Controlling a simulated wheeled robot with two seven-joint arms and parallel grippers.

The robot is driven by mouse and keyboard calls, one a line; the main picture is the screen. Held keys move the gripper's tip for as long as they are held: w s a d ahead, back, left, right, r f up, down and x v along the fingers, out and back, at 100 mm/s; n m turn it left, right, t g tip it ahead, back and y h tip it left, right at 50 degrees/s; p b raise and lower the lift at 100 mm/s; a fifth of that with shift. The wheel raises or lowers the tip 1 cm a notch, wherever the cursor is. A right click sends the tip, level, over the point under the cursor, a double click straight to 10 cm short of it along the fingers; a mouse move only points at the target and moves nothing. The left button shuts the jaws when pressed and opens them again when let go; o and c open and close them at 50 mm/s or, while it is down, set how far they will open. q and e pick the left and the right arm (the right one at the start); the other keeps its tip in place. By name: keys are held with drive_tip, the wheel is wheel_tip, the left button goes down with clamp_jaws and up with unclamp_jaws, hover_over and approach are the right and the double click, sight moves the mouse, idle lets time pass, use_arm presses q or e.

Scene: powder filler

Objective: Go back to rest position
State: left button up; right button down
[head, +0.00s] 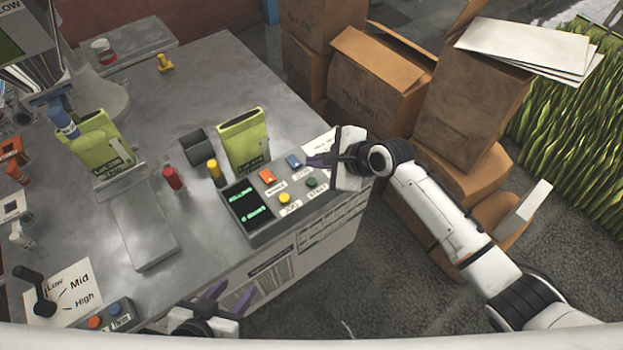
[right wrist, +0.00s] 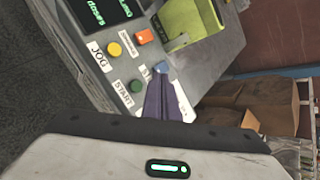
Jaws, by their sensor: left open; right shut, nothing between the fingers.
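My right gripper (head: 312,160) reaches in from the right, over the right end of the control panel (head: 262,234). Its purple fingers are shut with nothing between them. The tips are close to the blue button (head: 293,161); I cannot tell whether they touch it. In the right wrist view the shut fingers (right wrist: 164,80) point at the panel, and the tips partly cover the blue button. My left gripper (head: 222,298) is low in the head view, in front of the table's front side. Its purple fingers are apart and empty.
The panel also has orange (head: 267,176), yellow (head: 285,198) and green (head: 311,182) buttons. A green pouch (head: 243,140) stands behind it on the metal table (head: 150,205). Cardboard boxes (head: 375,90) are stacked right of the table. Grey floor shows between my arms.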

idle(0.5)
drive_tip(key=s+d+f+n+h, duration=0.1)
drive_tip(key=s+d+f+n, duration=0.2)
drive_tip(key=s, duration=0.6)
drive_tip(key=s+d+f+n+t+h, duration=0.1)
drive_tip(key=s+d+f+n+h, duration=0.1)
drive_tip(key=s+d+n, duration=0.5)
drive_tip(key=s+d+f+n+t+h, duration=0.1)
drive_tip(key=s+d+f+n, duration=0.3)
drive_tip(key=s+n, duration=0.5)
drive_tip(key=s+d, duration=0.2)
drive_tip(key=shift+s+f, duration=0.3)
drive_tip(key=shift+s, duration=0.1)
idle(4.4)
